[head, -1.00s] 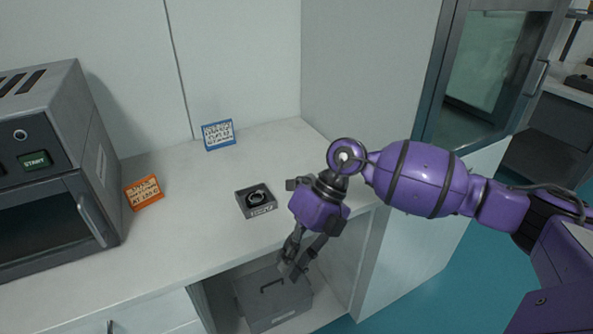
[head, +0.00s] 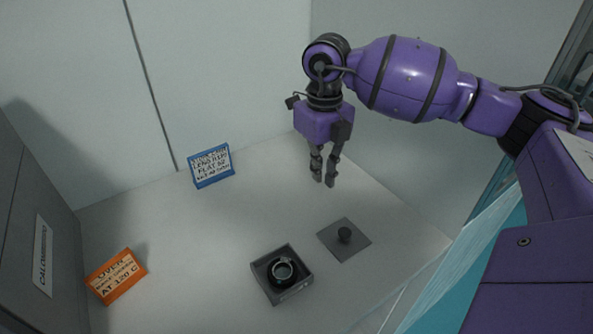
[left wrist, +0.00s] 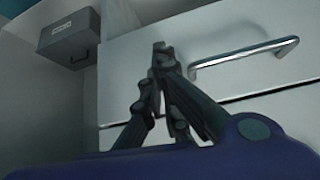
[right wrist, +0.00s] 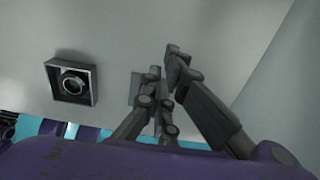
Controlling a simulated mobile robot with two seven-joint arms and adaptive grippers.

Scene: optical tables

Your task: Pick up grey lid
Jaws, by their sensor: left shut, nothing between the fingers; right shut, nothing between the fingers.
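The box holds a dark ring-shaped part and also shows in the right wrist view (right wrist: 71,80). My right gripper (head: 324,182) points down above the counter, behind the lid. It is shut and empty, and apart from the lid. My left gripper (left wrist: 160,48) is shut and empty, in front of white drawers.
A blue sign (head: 211,166) stands at the back and an orange sign (head: 116,277) at the left, beside a grey appliance (head: 35,235). Walls close the back and right. A drawer handle (left wrist: 243,57) and a grey case (left wrist: 69,36) are near my left gripper.

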